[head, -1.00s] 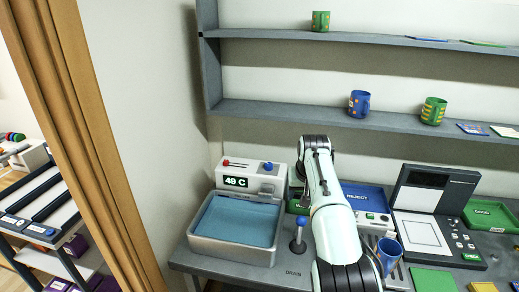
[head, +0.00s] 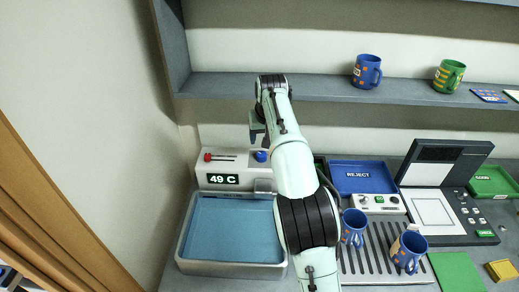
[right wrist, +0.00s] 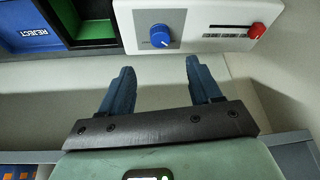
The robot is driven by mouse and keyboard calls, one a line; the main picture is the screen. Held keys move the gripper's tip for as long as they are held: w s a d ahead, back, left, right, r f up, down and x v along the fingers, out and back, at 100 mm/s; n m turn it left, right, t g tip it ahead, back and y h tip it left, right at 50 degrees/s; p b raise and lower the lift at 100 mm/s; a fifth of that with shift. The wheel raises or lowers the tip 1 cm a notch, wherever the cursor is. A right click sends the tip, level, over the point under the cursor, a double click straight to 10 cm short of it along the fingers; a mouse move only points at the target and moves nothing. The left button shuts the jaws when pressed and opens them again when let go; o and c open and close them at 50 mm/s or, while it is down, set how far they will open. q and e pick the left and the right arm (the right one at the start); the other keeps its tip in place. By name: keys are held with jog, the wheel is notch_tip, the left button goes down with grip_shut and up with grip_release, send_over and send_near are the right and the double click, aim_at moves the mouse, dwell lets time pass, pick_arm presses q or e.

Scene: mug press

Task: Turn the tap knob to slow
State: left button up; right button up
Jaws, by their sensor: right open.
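The blue tap knob (head: 261,156) is on the right part of the white control unit (head: 212,160) behind the water basin. In the right wrist view the knob (right wrist: 160,36) shows a small white pointer mark; the label beside it is too small to read. My right gripper (right wrist: 160,66) is open and empty, with its two blue fingertips apart and short of the knob, one to each side of it. In the head view the right gripper (head: 257,125) is above the knob, partly hidden by my arm. My left gripper is not in view.
A red slider (head: 208,157) and a "49 C" display are on the same unit. The basin (head: 190,262) holds blue water. A blue REJECT tray (head: 363,162) and two blue mugs (head: 354,222) (head: 410,246) are at right. A shelf (head: 300,88) runs above the gripper.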

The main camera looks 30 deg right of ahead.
aim_at(261, 154)
jog(key=x, duration=1.1)
jog(key=shift+w+f, duration=0.15)
jog(key=c, duration=1)
